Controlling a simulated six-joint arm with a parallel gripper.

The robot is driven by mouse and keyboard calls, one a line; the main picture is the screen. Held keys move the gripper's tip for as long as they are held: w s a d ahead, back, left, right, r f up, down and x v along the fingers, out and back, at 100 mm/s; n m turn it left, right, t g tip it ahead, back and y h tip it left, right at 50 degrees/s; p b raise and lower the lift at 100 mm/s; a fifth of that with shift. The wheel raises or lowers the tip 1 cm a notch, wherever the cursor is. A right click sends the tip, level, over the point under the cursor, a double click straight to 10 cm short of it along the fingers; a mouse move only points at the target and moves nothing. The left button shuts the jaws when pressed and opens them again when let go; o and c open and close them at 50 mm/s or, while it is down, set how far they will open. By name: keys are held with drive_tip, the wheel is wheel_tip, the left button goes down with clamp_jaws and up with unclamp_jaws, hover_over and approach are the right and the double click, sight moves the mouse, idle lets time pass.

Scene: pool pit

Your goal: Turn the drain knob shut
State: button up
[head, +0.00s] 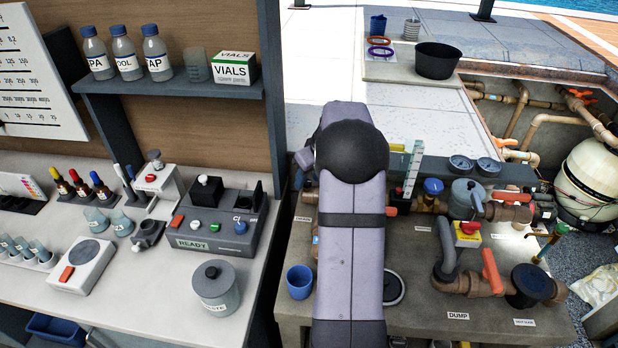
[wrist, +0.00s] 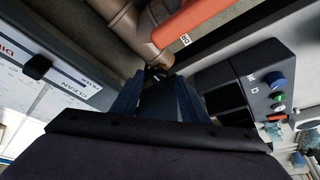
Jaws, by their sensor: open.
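I cannot make out for certain which fitting is the drain knob; my own arm covers the middle of the bench in the head view. A small label, too small to read surely, lies left of my arm beside brown pipework (head: 308,195). In the wrist view, my gripper (wrist: 157,78) has its two dark blue fingers apart. A small dark part shows between and beyond the fingertips, at the end of a brown pipe (wrist: 125,25); I cannot tell if they touch it. An orange-red handle (wrist: 205,18) lies just beyond, to the upper right.
An orange handle (head: 491,270) stands on brown pipe near the DUMP label (head: 458,316). A blue cup (head: 300,282) stands left of my arm. In the wrist view, a dark box with coloured buttons (wrist: 277,97) is at right and a lettered panel (wrist: 60,75) at left.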

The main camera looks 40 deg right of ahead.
drive_tip(key=b+v, duration=0.2)
drive_tip(key=v, duration=0.5)
drive_tip(key=shift+r, duration=0.15)
drive_tip(key=shift+s, duration=0.1)
drive_tip(key=s+a+f+g, duration=0.1)
drive_tip(key=s+a+f, duration=0.15)
drive_tip(key=a, duration=0.95)
drive_tip(key=s+a+f+g, duration=0.2)
drive_tip(key=s+a+f, duration=0.3)
drive_tip(key=s+a, duration=0.45)
drive_tip(key=s+a+f+g, duration=0.1)
drive_tip(key=s+a+f, duration=0.4)
drive_tip(key=s+a, duration=0.45)
wheel_tip(320, 180, down, 11)
drive_tip(key=d+b, duration=0.1)
drive_tip(key=b, duration=1)
drive_tip(key=shift+r, duration=0.2)
